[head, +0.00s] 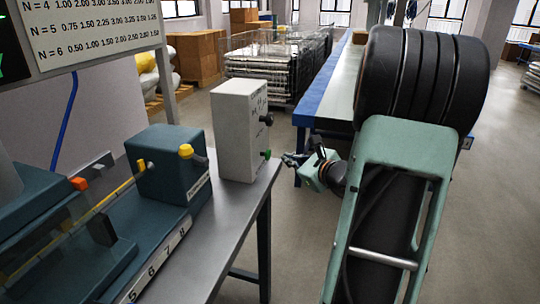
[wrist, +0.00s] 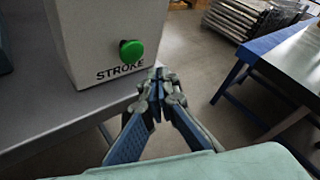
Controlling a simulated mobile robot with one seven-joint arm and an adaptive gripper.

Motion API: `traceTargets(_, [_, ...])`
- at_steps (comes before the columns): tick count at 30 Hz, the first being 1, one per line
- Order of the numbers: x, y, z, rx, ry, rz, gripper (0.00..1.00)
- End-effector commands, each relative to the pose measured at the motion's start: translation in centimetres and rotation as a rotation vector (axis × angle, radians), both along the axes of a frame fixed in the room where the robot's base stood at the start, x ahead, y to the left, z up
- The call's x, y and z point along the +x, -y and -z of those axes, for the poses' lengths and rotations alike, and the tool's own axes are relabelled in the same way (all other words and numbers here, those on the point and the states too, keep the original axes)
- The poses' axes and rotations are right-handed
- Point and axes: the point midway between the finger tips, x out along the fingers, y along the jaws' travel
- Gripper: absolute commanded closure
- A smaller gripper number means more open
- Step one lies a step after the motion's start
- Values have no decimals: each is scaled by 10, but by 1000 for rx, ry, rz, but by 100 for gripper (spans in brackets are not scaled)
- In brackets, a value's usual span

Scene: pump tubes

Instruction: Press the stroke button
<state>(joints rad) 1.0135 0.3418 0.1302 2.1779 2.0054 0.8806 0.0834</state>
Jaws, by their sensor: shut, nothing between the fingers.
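The stroke button is a green round knob on the light grey control box (head: 238,130). In the head view the green button (head: 266,154) is low on the box's right-hand face, below a black knob (head: 267,119). In the wrist view the green button (wrist: 131,50) sits above the printed word STROKE. My gripper (wrist: 157,76) is shut and empty, to the right of and slightly below the button in that view, apart from it. In the head view my gripper (head: 288,159) is small, right of the box, past the table's edge.
The box stands at the corner of a grey metal table (head: 240,212). A teal machine (head: 168,170) with a yellow knob (head: 186,151) is left of it. A blue-edged bench (head: 318,108) stands behind my arm. Open floor lies between table and bench.

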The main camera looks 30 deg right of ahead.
Motion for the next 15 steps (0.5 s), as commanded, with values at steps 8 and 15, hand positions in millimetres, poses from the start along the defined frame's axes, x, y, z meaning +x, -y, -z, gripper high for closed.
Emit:
traceTargets(8, [-19,16,0,1,1,0,100])
traceTargets(15, [-22,19,0,1,1,0,100])
